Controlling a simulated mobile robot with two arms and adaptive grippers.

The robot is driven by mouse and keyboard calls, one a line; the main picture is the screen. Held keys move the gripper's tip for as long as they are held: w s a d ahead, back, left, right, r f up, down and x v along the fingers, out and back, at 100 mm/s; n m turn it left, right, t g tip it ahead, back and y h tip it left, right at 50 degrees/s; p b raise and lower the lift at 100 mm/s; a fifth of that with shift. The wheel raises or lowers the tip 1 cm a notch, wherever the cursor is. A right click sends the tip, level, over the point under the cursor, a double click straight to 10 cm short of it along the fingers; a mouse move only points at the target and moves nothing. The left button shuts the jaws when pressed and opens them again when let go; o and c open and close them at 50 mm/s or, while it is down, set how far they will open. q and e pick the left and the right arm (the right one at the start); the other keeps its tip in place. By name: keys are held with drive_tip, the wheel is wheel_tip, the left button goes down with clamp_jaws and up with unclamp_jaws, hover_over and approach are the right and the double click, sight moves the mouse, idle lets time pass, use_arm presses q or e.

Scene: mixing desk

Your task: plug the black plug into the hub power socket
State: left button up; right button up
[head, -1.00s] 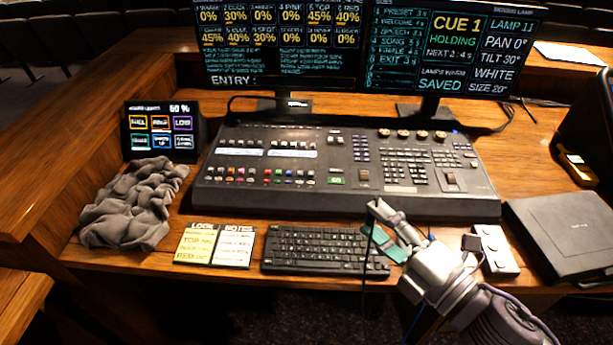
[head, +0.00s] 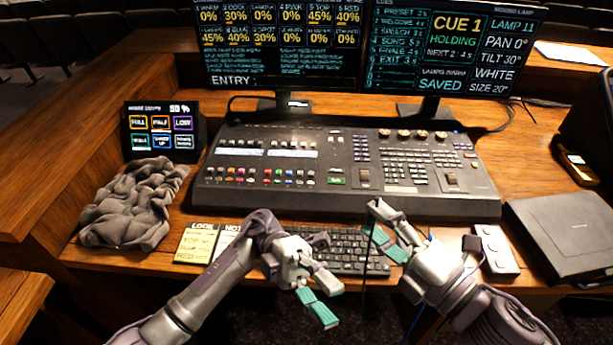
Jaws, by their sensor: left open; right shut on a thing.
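My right gripper (head: 375,222) is over the right end of the keyboard, in front of the desk console. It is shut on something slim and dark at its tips. A thin black cable (head: 365,275) hangs from there past the desk's front edge; the plug's shape is hard to make out. My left gripper (head: 329,300) is open and empty at the desk's front edge, left of and below the right one. A pale flat box (head: 497,252), which looks like the hub, lies right of my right gripper. A small black block (head: 472,243) is at its left side. I cannot make out the power socket.
The keyboard (head: 345,262) is partly hidden by my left arm, as are the note cards (head: 193,246). The mixing console (head: 290,200) fills the desk behind. A grey cloth (head: 130,205) lies left, a black closed case (head: 565,230) right. Screens stand at the back.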

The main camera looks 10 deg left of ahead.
drive_tip(key=shift+a, duration=0.1)
use_arm(q)
drive_tip(key=w+a+r+m+t+y, duration=0.1)
drive_tip(key=w+a+r+m+t, duration=0.1)
drive_tip(key=w+r+m+t, duration=0.4)
drive_tip(key=w+a+r+m+t, duration=0.2)
drive_tip(key=w+r+m+t, duration=0.1)
drive_tip(key=w+m+t, duration=0.55)
drive_tip(key=shift+n+t, duration=0.35)
drive_tip(key=x, duration=1.1)
drive_tip(key=shift+s+d+f, duration=0.2)
drive_tip(key=shift+s+d, duration=0.05)
drive_tip(key=shift+s, duration=0.15)
drive_tip(key=shift+c, duration=0.3)
clamp_jaws()
use_arm(e)
drive_tip(key=o, duration=1.2)
